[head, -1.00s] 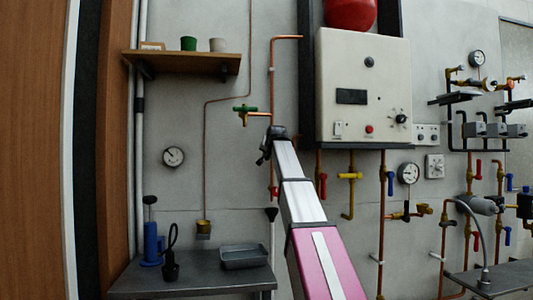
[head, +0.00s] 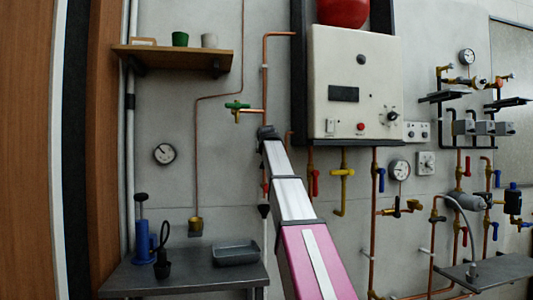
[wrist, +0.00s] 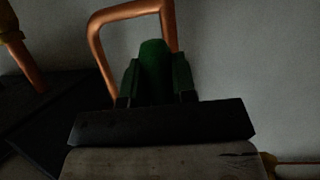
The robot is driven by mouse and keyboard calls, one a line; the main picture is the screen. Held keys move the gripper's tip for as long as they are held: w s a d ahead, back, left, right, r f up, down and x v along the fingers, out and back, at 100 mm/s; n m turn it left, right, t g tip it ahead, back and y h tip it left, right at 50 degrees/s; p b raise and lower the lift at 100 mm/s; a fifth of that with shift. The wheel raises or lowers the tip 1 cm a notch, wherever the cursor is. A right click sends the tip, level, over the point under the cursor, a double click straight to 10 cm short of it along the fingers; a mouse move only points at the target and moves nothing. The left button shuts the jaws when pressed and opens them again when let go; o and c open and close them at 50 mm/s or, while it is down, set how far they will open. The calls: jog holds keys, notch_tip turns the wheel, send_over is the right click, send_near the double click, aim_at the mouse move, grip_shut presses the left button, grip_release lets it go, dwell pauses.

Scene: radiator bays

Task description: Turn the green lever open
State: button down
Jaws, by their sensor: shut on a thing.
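A green lever (wrist: 153,70) stands upright in the middle of the wrist view, between the two fingers of my gripper (wrist: 156,82), which are shut on it. A bent copper pipe (wrist: 98,45) runs behind it. In the head view, a green-handled valve (head: 237,105) sits on a copper pipe at the wall, just left of and above the visible end of my arm. My fingers are hidden behind the arm there, so I cannot tell from that view how they meet the lever.
A white boiler (head: 354,83) hangs right of my arm. A wooden shelf (head: 172,58) is at upper left, a grey bench (head: 185,275) at lower left. The wall around the gauge (head: 164,154) is bare.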

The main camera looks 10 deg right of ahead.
jog(key=c, duration=0.9)
grip_release()
jog(key=shift+s, duration=0.1)
jog(key=v, duration=1)
jog(key=shift+s+a+r, duration=0.1)
jog(key=shift+s+r, duration=0.1)
jog(key=shift+s, duration=0.05)
